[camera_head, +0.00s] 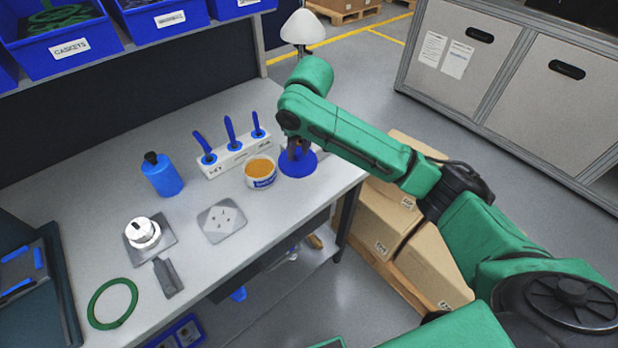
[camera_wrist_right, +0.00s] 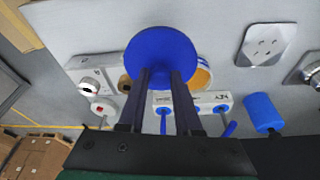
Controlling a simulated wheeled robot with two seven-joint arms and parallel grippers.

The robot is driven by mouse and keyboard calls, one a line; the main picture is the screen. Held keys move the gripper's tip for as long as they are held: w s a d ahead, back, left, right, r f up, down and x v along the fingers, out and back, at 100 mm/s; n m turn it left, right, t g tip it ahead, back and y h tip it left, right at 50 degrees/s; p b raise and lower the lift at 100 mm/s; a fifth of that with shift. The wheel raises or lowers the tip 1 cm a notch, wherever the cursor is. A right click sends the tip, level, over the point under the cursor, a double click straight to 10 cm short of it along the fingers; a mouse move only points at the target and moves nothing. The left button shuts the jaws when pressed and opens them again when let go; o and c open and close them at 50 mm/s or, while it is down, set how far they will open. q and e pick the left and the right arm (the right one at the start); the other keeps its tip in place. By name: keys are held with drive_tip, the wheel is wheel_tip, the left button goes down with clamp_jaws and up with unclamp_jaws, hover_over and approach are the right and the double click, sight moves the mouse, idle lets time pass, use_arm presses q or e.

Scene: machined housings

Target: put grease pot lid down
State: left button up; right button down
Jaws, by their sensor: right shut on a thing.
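The blue round grease pot lid (camera_head: 298,163) is at the right end of the workbench in the head view, right of the open pot. My right gripper (camera_head: 297,148) is above it, pointing down, shut on the lid. In the right wrist view the lid (camera_wrist_right: 160,57) lies between and beyond the fingertips (camera_wrist_right: 162,72). I cannot tell whether the lid touches the bench. The grease pot (camera_head: 262,172) stands open, with yellow-brown grease inside; the lid partly hides it in the right wrist view (camera_wrist_right: 203,75). My left gripper is not in view.
Behind the pot a white rack (camera_head: 232,157) holds several blue-handled tools. A blue bottle (camera_head: 162,174), a grey plate (camera_head: 222,221), a machined part (camera_head: 142,233) and a green ring (camera_head: 112,303) lie to the left. The bench's right edge is close to the lid.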

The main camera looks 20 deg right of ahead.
sight(301, 162)
wheel_tip(301, 162, down, 5)
drive_tip(key=shift+s+d+f+p, duration=0.1)
drive_tip(key=shift+s+d+p, duration=0.05)
drive_tip(key=shift+p, duration=0.15)
drive_tip(key=f, duration=0.2)
drive_tip(key=shift+s+d+f, duration=0.3)
drive_tip(key=shift+s+d, duration=0.05)
drive_tip(key=shift+d, duration=0.05)
drive_tip(key=x, duration=0.3)
drive_tip(key=shift+s+a+f+p, duration=0.1)
drive_tip(key=shift+s+f+p, duration=0.05)
drive_tip(key=shift+s+p, duration=0.15)
drive_tip(key=shift+w+a+f, duration=0.1)
drive_tip(key=shift+w+f, duration=0.1)
drive_tip(key=shift+f, duration=0.05)
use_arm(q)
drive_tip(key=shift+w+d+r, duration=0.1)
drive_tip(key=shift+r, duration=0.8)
use_arm(e)
drive_tip(key=shift+s, duration=0.15)
drive_tip(key=c, duration=0.8)
unclamp_jaws()
drive_tip(key=shift+o, duration=1)
